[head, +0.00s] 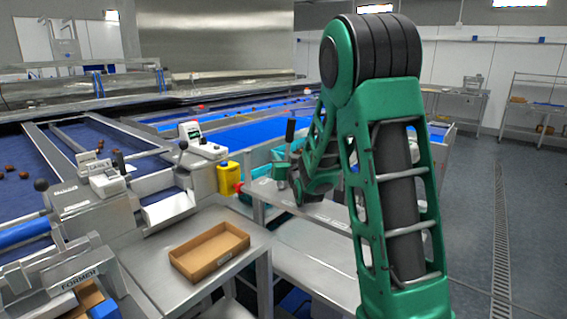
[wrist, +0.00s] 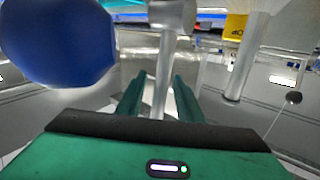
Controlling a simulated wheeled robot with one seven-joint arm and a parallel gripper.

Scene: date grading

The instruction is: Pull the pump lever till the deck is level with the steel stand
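My gripper (wrist: 159,76) shows in the wrist view with its two green fingers apart. A pale metal rod (wrist: 162,90) with a wider head (wrist: 172,16) stands in line with the gap between them. I cannot tell whether the rod is the pump lever, or whether it is between the fingers or beyond them. In the head view my green arm hides the gripper's fingertips. A steel stand (head: 136,268) is at the lower middle left. A lower pale steel surface (head: 308,250) lies to its right, partly behind my arm; I cannot tell if it is the deck.
A cardboard tray (head: 210,252) sits on the steel stand. A yellow container (head: 229,177) stands behind it. A large blue rounded thing (wrist: 55,42) is close at the left of the wrist view. Blue conveyor belts (head: 250,133) run behind. Open floor (head: 470,220) lies at right.

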